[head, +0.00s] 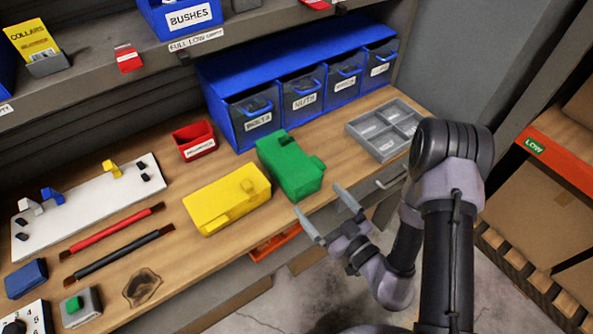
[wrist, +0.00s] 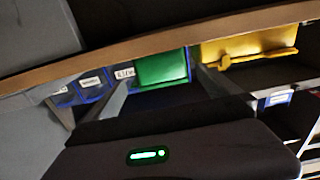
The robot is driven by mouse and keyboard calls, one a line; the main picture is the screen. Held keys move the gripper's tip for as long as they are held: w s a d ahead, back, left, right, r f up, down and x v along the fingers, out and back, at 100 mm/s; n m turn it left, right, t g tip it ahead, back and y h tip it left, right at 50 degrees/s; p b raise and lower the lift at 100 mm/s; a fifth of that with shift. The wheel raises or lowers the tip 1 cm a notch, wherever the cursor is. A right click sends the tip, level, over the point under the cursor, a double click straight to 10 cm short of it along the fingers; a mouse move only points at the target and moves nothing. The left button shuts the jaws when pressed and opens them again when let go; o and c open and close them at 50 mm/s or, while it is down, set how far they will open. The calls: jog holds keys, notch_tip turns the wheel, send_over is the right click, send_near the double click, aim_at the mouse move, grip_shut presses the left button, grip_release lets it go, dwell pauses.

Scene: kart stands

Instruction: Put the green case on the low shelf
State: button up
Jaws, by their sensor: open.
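The green case (head: 288,165) stands on the wooden workbench, right of the yellow case (head: 228,199), in front of the blue drawer unit. My gripper (head: 327,213) is open and empty, just off the bench's front edge, to the lower right of the green case and apart from it. In the wrist view the green case (wrist: 162,68) shows ahead between the fingers, with the yellow case (wrist: 250,45) to its right. The low shelf (head: 560,141), with an orange edge and a green LOW label, is at the right; its inside is only partly in view.
The blue drawer unit (head: 224,101) and a grey divided tray (head: 365,126) stand behind and right of the green case. A red bin (head: 194,140), two bars and a white board (head: 90,200) lie left. An upper shelf overhangs the bench. Grey floor separates bench and low shelf.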

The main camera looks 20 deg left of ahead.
aim_at(293, 169)
jog(key=b+x, duration=0.1)
jog(key=x, duration=1.2)
jog(key=shift+s+a, duration=0.1)
jog(key=shift+r, duration=0.1)
jog(key=c, duration=1.8)
jog(key=shift+r, duration=0.1)
